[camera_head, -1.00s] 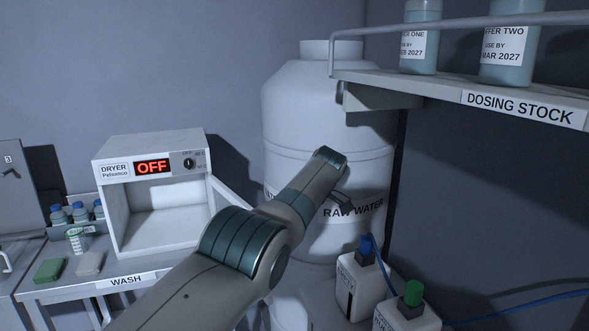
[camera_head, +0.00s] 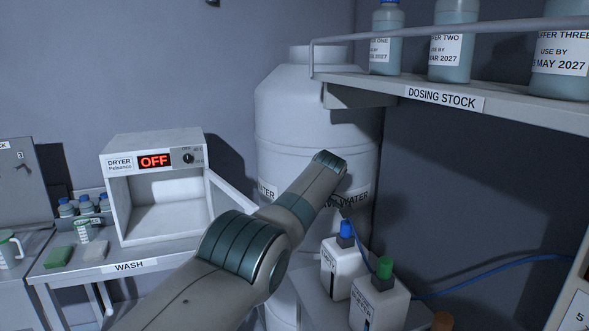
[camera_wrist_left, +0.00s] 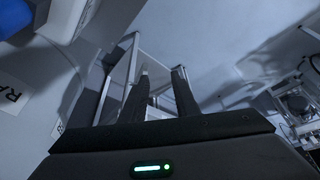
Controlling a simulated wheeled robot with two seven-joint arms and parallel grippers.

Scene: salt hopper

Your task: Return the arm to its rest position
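My left arm reaches up from the bottom of the head view, in front of the white raw water tank (camera_head: 300,110). In that view my left gripper (camera_head: 343,204) is mostly hidden behind its own wrist; only a small dark part shows beside the tank label. In the left wrist view the two dark fingers of my left gripper (camera_wrist_left: 162,71) stand apart with nothing between them. My right gripper is in neither view.
A dryer (camera_head: 127,154) reading OFF stands on the wash bench (camera_head: 95,270) at left. Two white containers, one blue-capped (camera_head: 338,268) and one green-capped (camera_head: 380,307), stand right of my arm. The dosing stock shelf (camera_head: 510,109) with several bottles juts out at upper right.

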